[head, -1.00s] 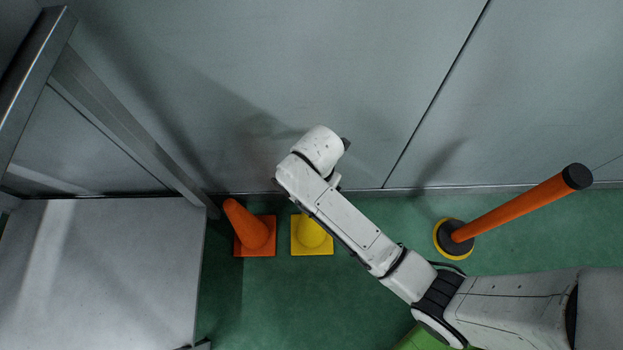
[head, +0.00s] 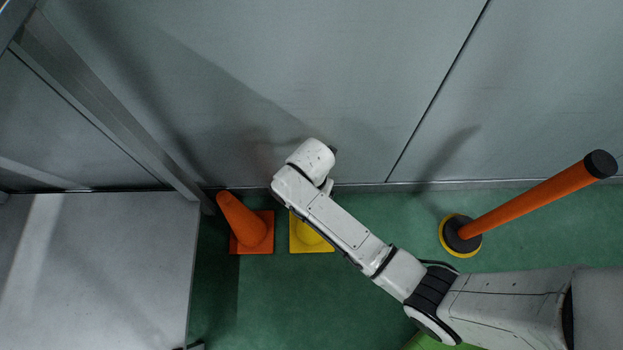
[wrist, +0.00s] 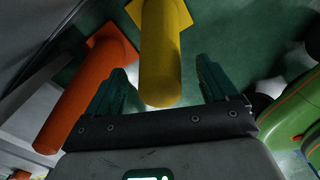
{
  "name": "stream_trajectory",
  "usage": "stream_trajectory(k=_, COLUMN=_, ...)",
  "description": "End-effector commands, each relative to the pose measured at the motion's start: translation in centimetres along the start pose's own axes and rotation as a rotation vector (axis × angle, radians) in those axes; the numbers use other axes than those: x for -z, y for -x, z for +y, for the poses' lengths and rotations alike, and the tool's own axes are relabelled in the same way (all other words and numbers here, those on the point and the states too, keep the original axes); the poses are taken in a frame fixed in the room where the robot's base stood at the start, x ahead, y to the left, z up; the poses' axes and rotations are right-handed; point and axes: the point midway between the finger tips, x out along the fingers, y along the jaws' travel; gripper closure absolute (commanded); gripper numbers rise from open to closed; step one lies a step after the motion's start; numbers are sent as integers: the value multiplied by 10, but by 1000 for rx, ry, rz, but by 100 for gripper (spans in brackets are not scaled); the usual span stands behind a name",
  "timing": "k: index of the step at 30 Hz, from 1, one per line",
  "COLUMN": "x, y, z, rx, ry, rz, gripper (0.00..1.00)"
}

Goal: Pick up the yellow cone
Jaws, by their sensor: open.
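The yellow cone (head: 306,238) stands on the green floor near the wall in the head view. My arm hides its upper part there. In the wrist view the yellow cone (wrist: 161,60) has its narrow end toward me, between the two fingers and apart from both. My gripper (wrist: 166,82) is open and empty, with one finger on each side of the cone's tip. In the head view the fingers are hidden by my arm.
An orange cone (head: 243,224) stands just left of the yellow one; it also shows in the wrist view (wrist: 84,88). A grey metal surface (head: 100,270) is at the left. An orange post (head: 525,205) with a round base stands at the right. A grey wall (head: 300,80) runs behind.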

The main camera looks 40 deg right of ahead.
Motion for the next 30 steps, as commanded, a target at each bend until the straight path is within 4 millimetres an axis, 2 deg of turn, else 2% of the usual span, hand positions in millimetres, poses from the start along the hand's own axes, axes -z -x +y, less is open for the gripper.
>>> stream_trajectory(k=1, x=0, y=-13, z=0, rx=1, ry=1, rz=1, gripper=14)
stream_trajectory(k=3, x=0, y=-21, z=0, rx=1, ry=0, rz=0, gripper=14)
stream_trajectory(k=12, x=0, y=-23, z=0, rx=-1, ry=0, rz=0, gripper=15)
stream_trajectory(k=30, x=0, y=-23, z=0, rx=0, ry=0, rz=0, gripper=73)
